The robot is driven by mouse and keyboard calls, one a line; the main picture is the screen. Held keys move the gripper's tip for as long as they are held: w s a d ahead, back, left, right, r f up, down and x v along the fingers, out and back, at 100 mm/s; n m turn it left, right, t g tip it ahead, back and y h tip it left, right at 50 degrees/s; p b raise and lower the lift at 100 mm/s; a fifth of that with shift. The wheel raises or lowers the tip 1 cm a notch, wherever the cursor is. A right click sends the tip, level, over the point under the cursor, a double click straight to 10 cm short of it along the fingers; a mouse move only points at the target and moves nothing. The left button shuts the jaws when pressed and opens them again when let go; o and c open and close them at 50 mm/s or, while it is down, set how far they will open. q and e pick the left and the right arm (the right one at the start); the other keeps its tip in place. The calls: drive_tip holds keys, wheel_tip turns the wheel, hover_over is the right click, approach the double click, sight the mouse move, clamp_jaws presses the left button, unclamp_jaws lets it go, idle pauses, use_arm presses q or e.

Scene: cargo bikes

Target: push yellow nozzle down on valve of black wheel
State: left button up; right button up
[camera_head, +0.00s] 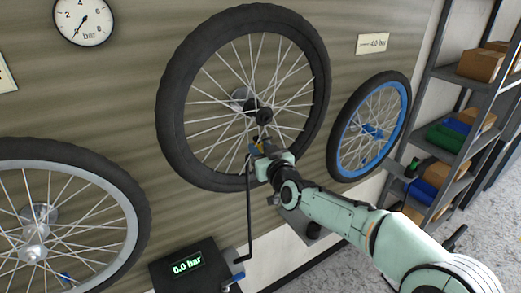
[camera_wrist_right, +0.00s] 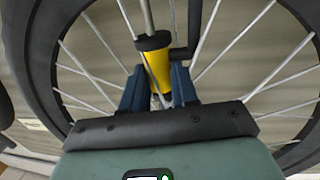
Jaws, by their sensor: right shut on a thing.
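The black wheel (camera_head: 172,112), with silver spokes and a dark hub, hangs upright on the wall in the middle of the head view. Its tyre (camera_wrist_right: 40,62) curves around the right wrist view. The yellow nozzle (camera_wrist_right: 157,70) has a dark collar and sits in front of the spokes, inside the rim. My right gripper (camera_head: 263,149) is shut on the nozzle, with its blue fingers on both sides in the right wrist view (camera_wrist_right: 159,90). My left gripper is not in view.
A black hose (camera_head: 249,215) runs down to a pump box (camera_head: 190,268) reading 0.0 bar. A blue-rimmed wheel (camera_head: 345,140) hangs at the right, a grey-rimmed wheel (camera_head: 135,210) at the left. A shelf (camera_head: 455,80) with boxes stands far right.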

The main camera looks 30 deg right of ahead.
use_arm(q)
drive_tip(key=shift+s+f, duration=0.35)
use_arm(e)
drive_tip(key=shift+f, duration=0.35)
idle(0.4)
idle(0.3)
drive_tip(key=o, duration=1.2)
drive_tip(key=shift+c, duration=0.2)
use_arm(q)
drive_tip(key=shift+b, duration=0.3)
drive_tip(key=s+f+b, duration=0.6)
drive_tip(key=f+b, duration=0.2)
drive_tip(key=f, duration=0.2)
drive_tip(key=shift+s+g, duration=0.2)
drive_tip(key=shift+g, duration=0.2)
use_arm(e)
drive_tip(key=s, duration=1)
drive_tip(key=shift+a+r, duration=0.3)
drive_tip(key=shift+r, duration=0.05)
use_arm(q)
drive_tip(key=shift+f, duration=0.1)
